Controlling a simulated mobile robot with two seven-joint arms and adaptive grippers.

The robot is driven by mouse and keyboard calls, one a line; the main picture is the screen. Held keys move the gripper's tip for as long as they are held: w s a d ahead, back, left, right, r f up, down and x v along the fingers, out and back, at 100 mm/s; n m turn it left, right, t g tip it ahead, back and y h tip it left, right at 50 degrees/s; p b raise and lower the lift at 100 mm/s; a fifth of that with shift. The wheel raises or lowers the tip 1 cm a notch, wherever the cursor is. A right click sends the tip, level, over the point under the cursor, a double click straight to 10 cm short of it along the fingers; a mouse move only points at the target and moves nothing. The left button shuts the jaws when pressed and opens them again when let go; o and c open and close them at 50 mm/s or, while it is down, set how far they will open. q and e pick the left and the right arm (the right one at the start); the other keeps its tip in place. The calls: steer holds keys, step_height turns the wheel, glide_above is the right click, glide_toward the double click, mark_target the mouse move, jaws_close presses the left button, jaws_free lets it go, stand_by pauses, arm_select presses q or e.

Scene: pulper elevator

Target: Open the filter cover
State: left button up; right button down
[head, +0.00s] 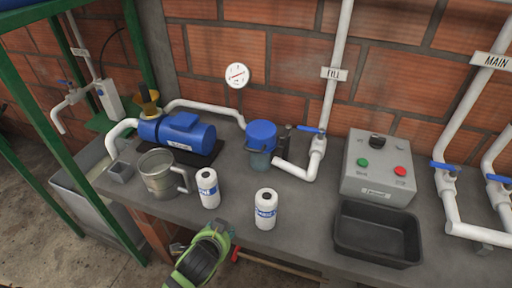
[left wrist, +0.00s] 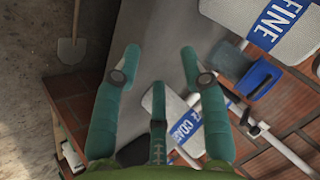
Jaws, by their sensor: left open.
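The blue filter cover (head: 262,133) sits on top of the filter housing (head: 259,160) on the bench by the wall, and it looks closed. A blue part that looks like the cover also shows in the left wrist view (left wrist: 257,77), right of the fingers. My left gripper (left wrist: 160,54) is open, with its teal fingers spread and nothing between their tips. In the head view my green left arm reaches in at the bottom, in front of the bench and well short of the cover. My right gripper is not in view.
A FINE cartridge (head: 207,188) and a COARSE cartridge (head: 265,209) stand between my arm and the filter. A metal jug (head: 161,174) and blue pump (head: 178,133) are left. A valve pipe (head: 302,168), control box (head: 378,166) and black tray (head: 377,232) are right.

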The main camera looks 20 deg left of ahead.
arm_select(q)
steer(key=w+r+m+t, duration=0.4)
steer(key=w+r, duration=0.2)
steer(key=w, duration=0.3)
steer(key=m+t+h, duration=0.2)
steer(key=m+t, duration=0.1)
steer(key=m, duration=0.4)
glide_toward(259, 138)
step_height(259, 138, down, 3)
steer(key=s, duration=0.1)
steer(key=w+f, duration=0.1)
steer(key=w, duration=0.5)
steer(key=shift+a+f+p, duration=0.2)
steer(key=shift+a+p, duration=0.1)
steer(key=shift+p, duration=0.1)
jaws_close()
